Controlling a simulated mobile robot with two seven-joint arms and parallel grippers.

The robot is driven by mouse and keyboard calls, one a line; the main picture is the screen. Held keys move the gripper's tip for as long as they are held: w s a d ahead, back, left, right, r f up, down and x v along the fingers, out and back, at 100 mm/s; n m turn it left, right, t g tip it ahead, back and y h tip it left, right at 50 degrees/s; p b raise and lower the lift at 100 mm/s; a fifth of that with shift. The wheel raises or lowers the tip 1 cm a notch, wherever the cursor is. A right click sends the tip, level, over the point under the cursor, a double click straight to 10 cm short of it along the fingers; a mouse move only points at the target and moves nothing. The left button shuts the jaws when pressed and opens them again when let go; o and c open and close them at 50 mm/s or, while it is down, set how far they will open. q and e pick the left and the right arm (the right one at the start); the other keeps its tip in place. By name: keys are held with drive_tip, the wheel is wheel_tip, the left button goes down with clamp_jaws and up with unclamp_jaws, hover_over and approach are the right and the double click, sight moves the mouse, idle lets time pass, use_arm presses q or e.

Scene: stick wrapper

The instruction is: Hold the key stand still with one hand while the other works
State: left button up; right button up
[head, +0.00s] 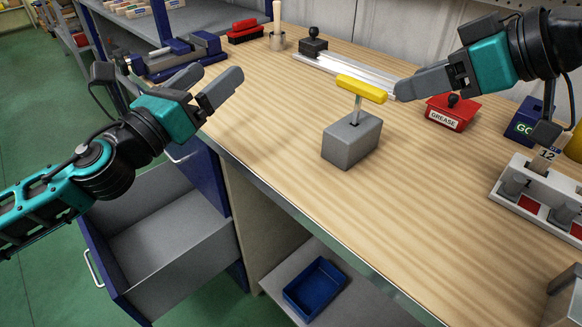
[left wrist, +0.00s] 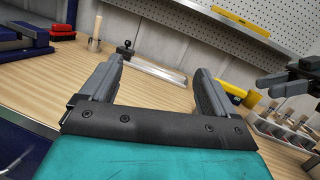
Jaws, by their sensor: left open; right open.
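The key stand (head: 351,139) is a grey block on the wooden bench, near its front edge. A key with a yellow T-shaped handle (head: 361,88) stands upright in its top. My left gripper (head: 214,82) is open and empty, left of the stand and over the bench's left edge, well apart from it. Its two fingers also show spread in the left wrist view (left wrist: 155,80). My right gripper (head: 400,90) is just right of the yellow handle, with its fingers nearly in line from this angle. Whether it touches the handle is unclear.
A red GREASE box (head: 447,113) and a numbered rack (head: 515,185) are on the right. A blue vise (head: 180,55), red stapler-like item (head: 245,31) and metal rail (head: 345,68) lie behind. An open drawer (head: 165,235) juts out below left. Bench (head: 270,120) left of the stand is clear.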

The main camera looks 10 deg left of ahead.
sight(348, 128)
use_arm(q)
drive_tip(key=s+d+f+m+g, duration=0.1)
drive_tip(key=s+d+f, duration=0.1)
drive_tip(key=d+f, duration=0.1)
drive_tip(key=s+d+f+m+g+h, duration=0.1)
drive_tip(key=s+d+f+m, duration=0.1)
drive_tip(key=d, duration=0.4)
drive_tip(key=s+d+f+m+g+h, duration=0.1)
drive_tip(key=s+d+f+g, duration=0.1)
drive_tip(key=s+d+f, duration=0.1)
drive_tip(key=shift+d+f, duration=0.25)
drive_tip(key=shift+d, duration=0.35)
drive_tip(key=shift+d+f, duration=0.25)
drive_tip(key=shift+d, duration=0.35)
drive_tip(key=shift+w+d+m, duration=0.15)
drive_tip(key=shift+d+m, duration=0.05)
drive_tip(key=shift+m, duration=0.1)
drive_tip(key=x, duration=1.2)
drive_tip(key=shift+w+d, duration=0.1)
drive_tip(key=shift+d, duration=0.05)
drive_tip(key=shift+c, duration=0.2)
drive_tip(key=c, duration=1.2)
use_arm(e)
drive_tip(key=shift+o, duration=0.2)
